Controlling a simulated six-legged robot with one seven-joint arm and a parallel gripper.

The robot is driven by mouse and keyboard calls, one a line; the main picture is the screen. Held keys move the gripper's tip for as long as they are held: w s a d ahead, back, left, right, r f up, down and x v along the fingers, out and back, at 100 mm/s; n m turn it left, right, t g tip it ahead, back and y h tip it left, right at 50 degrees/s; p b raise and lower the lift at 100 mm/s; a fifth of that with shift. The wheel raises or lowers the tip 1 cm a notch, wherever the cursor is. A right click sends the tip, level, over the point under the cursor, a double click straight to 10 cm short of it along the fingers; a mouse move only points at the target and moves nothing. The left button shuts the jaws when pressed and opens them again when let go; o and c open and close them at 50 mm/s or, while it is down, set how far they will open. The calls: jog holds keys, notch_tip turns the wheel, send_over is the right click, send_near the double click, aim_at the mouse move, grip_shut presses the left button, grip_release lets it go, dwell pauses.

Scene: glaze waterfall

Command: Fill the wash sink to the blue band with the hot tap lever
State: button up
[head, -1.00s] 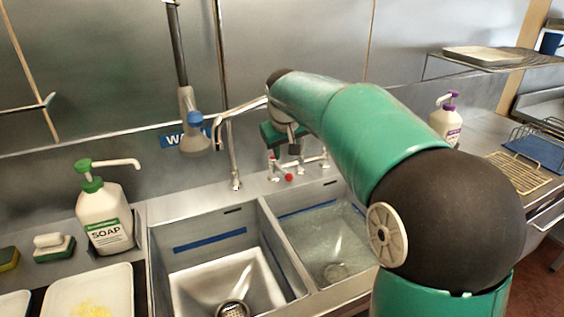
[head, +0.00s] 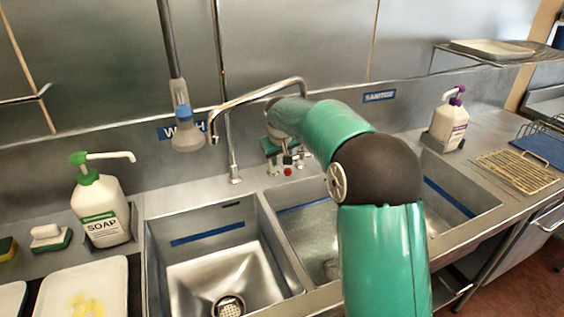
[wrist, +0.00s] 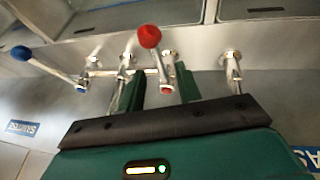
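The wash sink (head: 152,262) is the left basin. Its blue band (head: 207,234) runs along the inner walls, its drain strainer (head: 229,306) shows, and I see no water in it. The tap spout (head: 255,95) arches left toward this basin, with no stream visible. The hot tap lever has a red knob (head: 287,172); in the wrist view the red knob (wrist: 150,37) tops a lever tilted from a red-capped base. My gripper (wrist: 159,88) is open, its green fingers on either side of that lever; contact is unclear. My gripper (head: 281,152) is partly hidden in the head view.
A blue-knobbed lever (wrist: 20,52) lies left in the wrist view. A spray head (head: 186,130) hangs above the wash sink. A soap bottle (head: 102,212) stands left, a purple-topped bottle (head: 450,122) right. A middle basin (head: 305,232) sits beside the wash sink, partly behind my arm.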

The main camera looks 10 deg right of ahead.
aim_at(281, 164)
jog(key=shift+x, duration=1.75)
jog(key=shift+c, duration=0.4)
jog(key=shift+w, duration=0.1)
grip_shut()
